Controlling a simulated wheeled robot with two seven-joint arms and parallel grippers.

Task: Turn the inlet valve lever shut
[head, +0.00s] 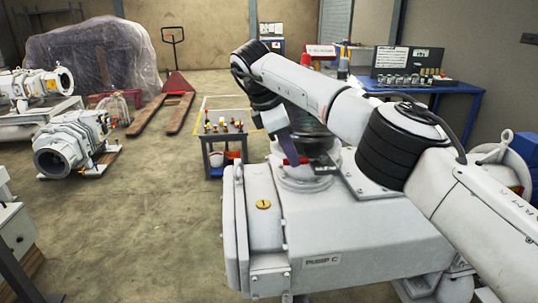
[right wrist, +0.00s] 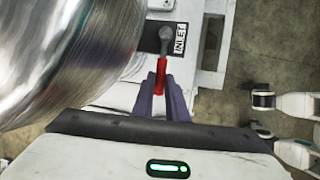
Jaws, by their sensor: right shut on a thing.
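The inlet valve lever has a red handle (right wrist: 161,75) and a grey pivot end (right wrist: 166,33) on a dark plate beside the INLET label (right wrist: 180,40). In the right wrist view the handle points from the pivot down toward my wrist. My right gripper (right wrist: 160,86) is shut on the red handle, one purple finger on each side. In the head view my right gripper (head: 322,163) is at the top of the white pump (head: 345,232) marked PUMP C, with red showing beside it (head: 296,161). My arm hides part of the pump top. My left gripper is not in view.
A large shiny metal cylinder (right wrist: 70,55) stands close on the left of my right gripper. A small cart (head: 225,140) stands behind the pump. Other pumps (head: 72,143) lie left. A blue bench (head: 460,90) is at the back right. The floor left of the pump is clear.

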